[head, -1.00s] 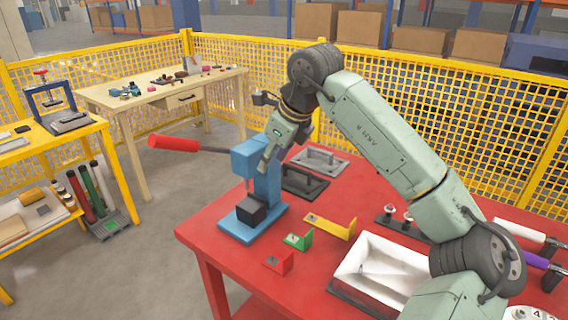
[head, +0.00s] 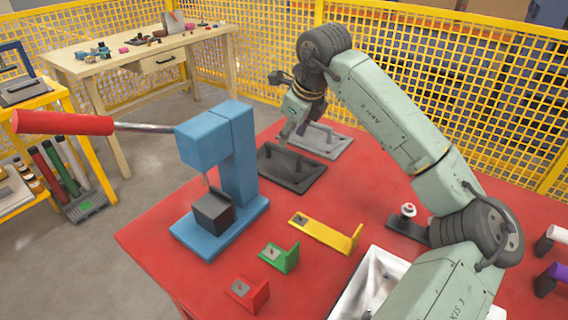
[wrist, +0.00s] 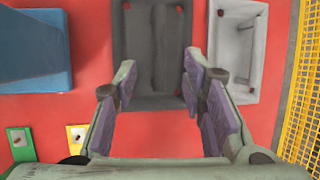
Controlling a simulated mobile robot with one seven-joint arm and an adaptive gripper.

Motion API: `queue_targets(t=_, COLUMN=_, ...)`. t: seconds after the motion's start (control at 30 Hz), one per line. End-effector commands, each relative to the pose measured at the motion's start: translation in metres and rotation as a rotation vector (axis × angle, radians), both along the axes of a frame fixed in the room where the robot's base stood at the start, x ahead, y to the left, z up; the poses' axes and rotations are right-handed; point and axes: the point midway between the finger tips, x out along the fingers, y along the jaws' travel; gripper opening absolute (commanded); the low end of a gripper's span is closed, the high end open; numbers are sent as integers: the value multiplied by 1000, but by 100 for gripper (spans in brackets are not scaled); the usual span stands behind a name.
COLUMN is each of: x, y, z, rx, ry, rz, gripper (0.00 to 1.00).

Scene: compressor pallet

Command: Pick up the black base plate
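The black base plate (head: 292,170), dark with raised posts, lies flat on the red table behind the blue press. In the wrist view the black base plate (wrist: 153,92) is ahead of my gripper, at top centre. My gripper (wrist: 160,78) is open and empty, its purple-padded fingers reaching toward the plate's near edge in that picture. In the head view my gripper (head: 288,136) is over the far side of the plate. Its height above the plate is hard to tell.
A light grey plate (head: 338,142) lies close beside the black one. The blue press (head: 240,160) with its red handle stands to the left. Yellow (head: 325,232), green (head: 278,254) and red (head: 246,292) brackets and a white tray (head: 352,290) are nearer. Yellow fencing (head: 270,60) stands behind.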

Motion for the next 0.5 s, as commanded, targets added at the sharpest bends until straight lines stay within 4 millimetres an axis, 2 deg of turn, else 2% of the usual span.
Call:
queue_targets(t=0.27, x=9, y=5, z=-22, rx=2, ry=1, rz=1, gripper=38)
queue_targets(t=0.5, x=19, y=11, z=-54, rx=3, ry=2, rz=0, gripper=38)
